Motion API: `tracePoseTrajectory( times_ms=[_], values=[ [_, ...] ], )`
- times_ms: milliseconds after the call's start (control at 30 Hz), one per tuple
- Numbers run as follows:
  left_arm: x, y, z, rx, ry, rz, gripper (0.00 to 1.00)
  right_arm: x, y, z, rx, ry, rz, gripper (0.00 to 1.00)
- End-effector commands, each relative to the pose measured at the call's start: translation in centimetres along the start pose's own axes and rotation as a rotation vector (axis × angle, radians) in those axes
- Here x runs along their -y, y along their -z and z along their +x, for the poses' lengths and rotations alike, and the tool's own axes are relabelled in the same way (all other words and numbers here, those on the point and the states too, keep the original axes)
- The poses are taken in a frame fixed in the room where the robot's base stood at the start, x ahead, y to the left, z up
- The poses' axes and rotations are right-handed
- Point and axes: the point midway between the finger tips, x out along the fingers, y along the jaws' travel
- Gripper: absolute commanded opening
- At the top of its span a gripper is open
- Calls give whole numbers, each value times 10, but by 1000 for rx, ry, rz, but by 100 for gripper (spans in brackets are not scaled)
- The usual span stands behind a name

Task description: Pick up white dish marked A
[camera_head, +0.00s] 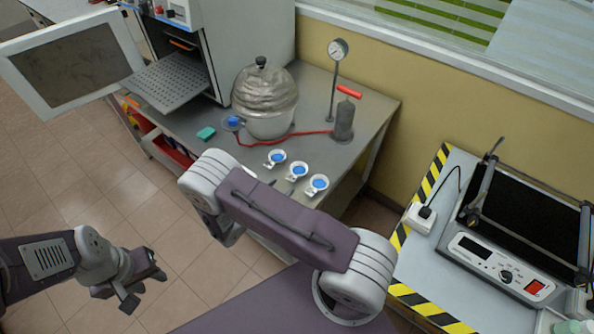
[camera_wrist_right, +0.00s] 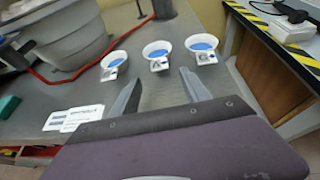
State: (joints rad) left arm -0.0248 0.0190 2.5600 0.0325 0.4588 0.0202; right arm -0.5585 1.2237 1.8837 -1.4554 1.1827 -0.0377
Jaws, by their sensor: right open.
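Three white dishes with blue contents stand in a row on the grey bench: the left dish (camera_head: 277,157), the middle dish (camera_head: 298,170) and the right dish (camera_head: 318,184). They also show in the right wrist view as left (camera_wrist_right: 114,63), middle (camera_wrist_right: 157,53) and right (camera_wrist_right: 202,46). Each has a small marked tab, too small to read, so I cannot tell which is A. My right gripper (camera_wrist_right: 158,78) is open and empty, its fingers pointing towards the dishes, just short of the middle one. My left gripper (camera_head: 143,284) is empty over the floor, its fingers apart.
A white card (camera_wrist_right: 72,118) and a green block (camera_head: 206,133) lie left. A striped-edge table (camera_head: 440,180) with a device stands right.

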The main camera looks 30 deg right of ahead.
Motion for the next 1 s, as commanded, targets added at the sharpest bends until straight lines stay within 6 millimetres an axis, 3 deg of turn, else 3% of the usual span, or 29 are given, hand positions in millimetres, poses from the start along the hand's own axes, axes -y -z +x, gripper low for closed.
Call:
tracePoseTrajectory(
  times_ms=[233, 500, 733, 933, 1000],
  values=[
    [0, 1, -6, 0, 0, 0, 36, 1, -3, 16, 0, 4, 1, 55],
    [0, 2, -15, 0, 0, 0, 36, 1, -5, 58, -1, 2, 1, 55],
    [0, 2, -14, 0, 0, 0, 36, 0, -4, 60, -2, 0, 2, 55],
    [0, 1, -14, 0, 0, 0, 36, 0, -4, 60, -2, 0, 1, 0],
    [0, 2, -14, 0, 0, 0, 36, 0, -4, 60, -1, 0, 2, 0]
  ],
)
